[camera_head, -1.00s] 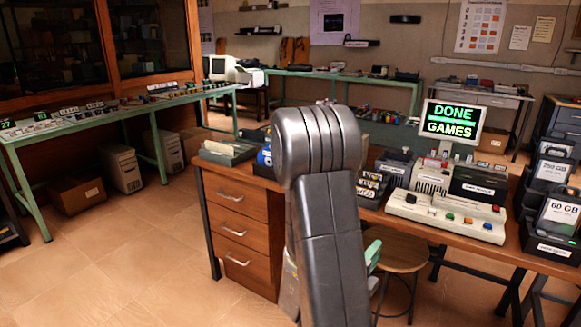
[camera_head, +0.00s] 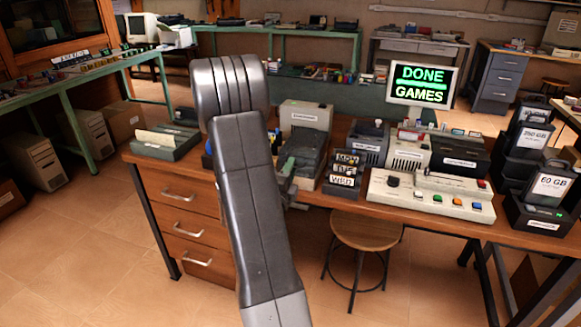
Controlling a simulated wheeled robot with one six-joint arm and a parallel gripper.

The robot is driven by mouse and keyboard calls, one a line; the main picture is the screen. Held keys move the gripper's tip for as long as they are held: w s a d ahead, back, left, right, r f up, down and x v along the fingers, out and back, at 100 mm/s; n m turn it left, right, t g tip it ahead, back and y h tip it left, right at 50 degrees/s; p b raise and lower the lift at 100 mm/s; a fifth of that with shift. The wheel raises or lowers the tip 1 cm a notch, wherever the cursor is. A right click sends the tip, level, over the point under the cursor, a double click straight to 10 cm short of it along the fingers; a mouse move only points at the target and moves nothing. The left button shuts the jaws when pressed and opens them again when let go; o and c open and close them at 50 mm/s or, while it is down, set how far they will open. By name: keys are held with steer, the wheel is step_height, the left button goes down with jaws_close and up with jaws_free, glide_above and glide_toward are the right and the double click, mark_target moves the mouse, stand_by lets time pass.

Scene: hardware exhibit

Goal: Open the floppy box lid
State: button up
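A box with a beige back part bearing a white label and a dark grey front part (camera_head: 305,153) stands on the wooden desk, just right of my arm. It looks like the floppy box, but I cannot be sure. Its dark part seems to be down; how the lid sits is unclear. My gripper (camera_head: 287,174) is mostly hidden behind my arm; only a greenish part shows near the desk's front edge, beside the box's lower left. Whether it touches the box, and whether it is open, cannot be seen.
An open tray of cards (camera_head: 165,143) sits on the desk's left end. Right of the box are a small labelled rack (camera_head: 343,176), a beige button console (camera_head: 430,198), a monitor (camera_head: 422,85) and drive bins (camera_head: 540,205). A stool (camera_head: 366,232) stands below.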

steer(key=shift+w+d, duration=0.15)
steer(key=shift+w, duration=0.2)
jaws_close()
steer(key=shift+r, duration=0.15)
